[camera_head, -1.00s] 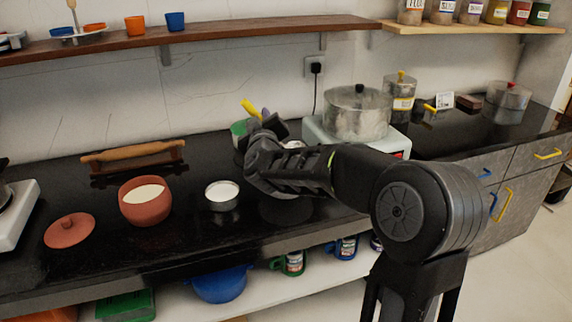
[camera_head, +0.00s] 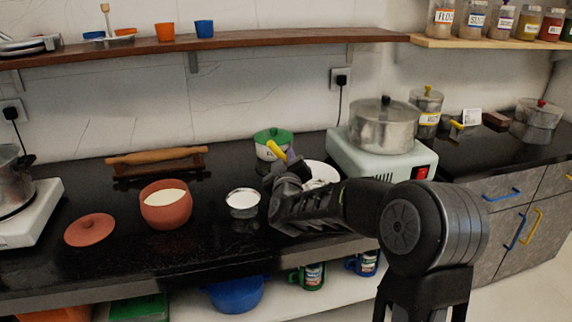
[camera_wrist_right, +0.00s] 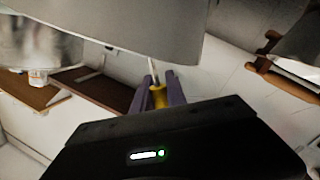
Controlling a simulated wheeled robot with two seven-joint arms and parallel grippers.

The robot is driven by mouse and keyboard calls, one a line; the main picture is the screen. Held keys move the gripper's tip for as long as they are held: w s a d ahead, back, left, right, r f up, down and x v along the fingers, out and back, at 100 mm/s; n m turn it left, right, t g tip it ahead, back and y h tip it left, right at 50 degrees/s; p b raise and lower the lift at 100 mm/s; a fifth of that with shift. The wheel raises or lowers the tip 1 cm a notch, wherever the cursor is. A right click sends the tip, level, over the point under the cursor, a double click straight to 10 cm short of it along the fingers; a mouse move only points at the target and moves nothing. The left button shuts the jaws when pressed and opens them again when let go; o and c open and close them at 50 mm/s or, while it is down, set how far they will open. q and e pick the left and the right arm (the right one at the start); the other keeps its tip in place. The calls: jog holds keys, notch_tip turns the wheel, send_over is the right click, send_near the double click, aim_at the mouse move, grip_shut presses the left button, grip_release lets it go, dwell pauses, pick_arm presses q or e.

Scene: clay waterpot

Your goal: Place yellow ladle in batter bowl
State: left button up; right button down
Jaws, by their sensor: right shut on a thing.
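My right gripper (camera_head: 275,168) is shut on the yellow ladle (camera_head: 279,151), holding it by its yellow handle. In the right wrist view the handle (camera_wrist_right: 158,97) sits between the purple fingers, and a thin metal shaft runs up from it. The ladle's lower end is hidden in the head view. A small steel bowl (camera_head: 243,204) with white contents, probably the batter bowl, stands on the counter left of this gripper, apart from it. My left gripper is not in view.
A terracotta pot (camera_head: 166,209) with white contents and a terracotta lid (camera_head: 90,230) stand at left. A green-lidded pot (camera_head: 270,137) and a white bowl (camera_head: 325,172) are close to the gripper. A steel pot (camera_head: 384,128) sits on the right stove.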

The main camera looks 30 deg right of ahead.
jog(key=shift+f, duration=0.55)
jog(key=shift+f, duration=0.15)
jog(key=c, duration=1.3)
grip_release()
jog(key=shift+c, duration=0.2)
jog(key=shift+s+a+r, duration=0.1)
jog(key=shift+r, duration=0.15)
jog(key=v, duration=1.1)
jog(key=shift+s+a+p, duration=0.25)
jog(key=shift+s+p, duration=0.05)
